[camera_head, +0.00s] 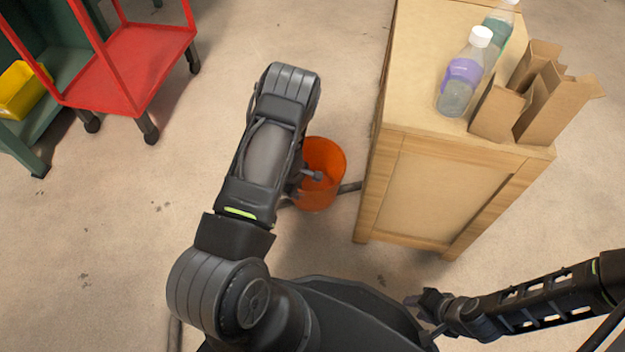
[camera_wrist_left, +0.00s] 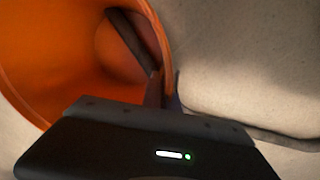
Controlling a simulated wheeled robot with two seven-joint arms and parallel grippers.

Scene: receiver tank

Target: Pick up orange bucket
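The orange bucket (camera_head: 325,160) stands on the floor beside the wooden cabinet, partly hidden by my left arm. My left gripper (camera_head: 314,176) is at the bucket. In the left wrist view the bucket (camera_wrist_left: 60,50) fills the left side, with its open mouth towards the camera. The left gripper's fingers (camera_wrist_left: 164,90) are close together on either side of the bucket's rim, one inside and one outside, and look shut on it. My right gripper (camera_head: 428,306) is at the lower right, away from the bucket; its finger gap is unclear.
The wooden cabinet (camera_head: 450,190) stands just right of the bucket, with bottles (camera_head: 465,75) and open cardboard boxes (camera_head: 540,95) on top. A red cart (camera_head: 135,60) and a green shelf with a yellow bin (camera_head: 20,90) are at the upper left. The floor left of my arm is clear.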

